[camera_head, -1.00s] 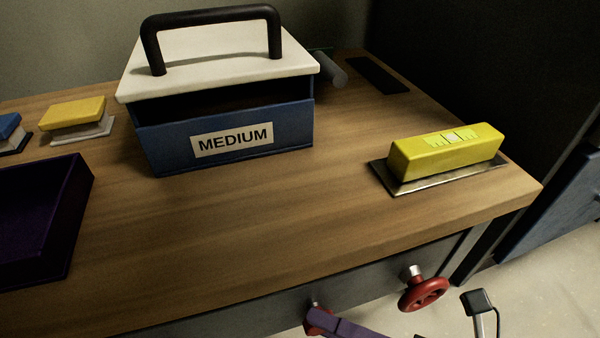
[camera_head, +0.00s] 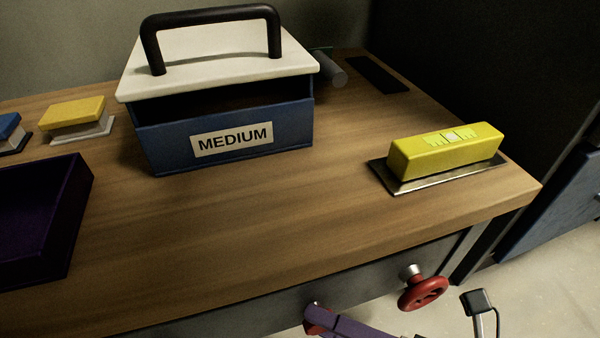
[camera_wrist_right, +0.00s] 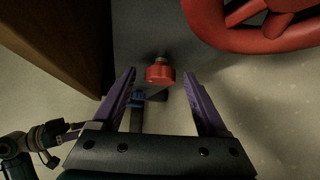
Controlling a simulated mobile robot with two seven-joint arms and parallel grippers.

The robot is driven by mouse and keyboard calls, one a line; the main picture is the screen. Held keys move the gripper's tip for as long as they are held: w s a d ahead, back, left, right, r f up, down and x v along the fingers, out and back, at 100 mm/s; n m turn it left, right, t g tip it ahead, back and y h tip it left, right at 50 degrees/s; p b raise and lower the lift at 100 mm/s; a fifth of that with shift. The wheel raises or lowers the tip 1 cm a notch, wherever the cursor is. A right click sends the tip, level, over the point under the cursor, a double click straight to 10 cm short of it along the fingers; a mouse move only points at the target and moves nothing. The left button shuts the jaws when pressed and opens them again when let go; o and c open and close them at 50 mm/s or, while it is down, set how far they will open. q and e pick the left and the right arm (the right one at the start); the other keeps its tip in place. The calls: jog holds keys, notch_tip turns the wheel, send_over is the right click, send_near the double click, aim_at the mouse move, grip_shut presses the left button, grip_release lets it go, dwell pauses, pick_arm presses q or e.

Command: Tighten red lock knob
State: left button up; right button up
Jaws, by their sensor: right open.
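The red lock knob (camera_wrist_right: 160,75) is a small red cylinder on a pale metal stem in the front of the bench. In the right wrist view it sits between the tips of the purple fingers of my right gripper (camera_wrist_right: 161,80), with visible space on both sides. In the head view, red of the knob (camera_head: 314,328) shows at the bottom edge, partly covered by a purple finger of the right gripper (camera_head: 324,322). The right gripper is open and empty.
A red handwheel (camera_head: 423,293) sticks out close to the right of the knob; it also shows in the wrist view (camera_wrist_right: 255,35). A blue-handled fitting (camera_wrist_right: 137,98) lies below the knob.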

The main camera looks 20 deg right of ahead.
jog(key=p+v, duration=0.1)
jog(key=v, duration=0.9)
jog(key=shift+p, duration=0.4)
jog(key=shift+w, duration=0.1)
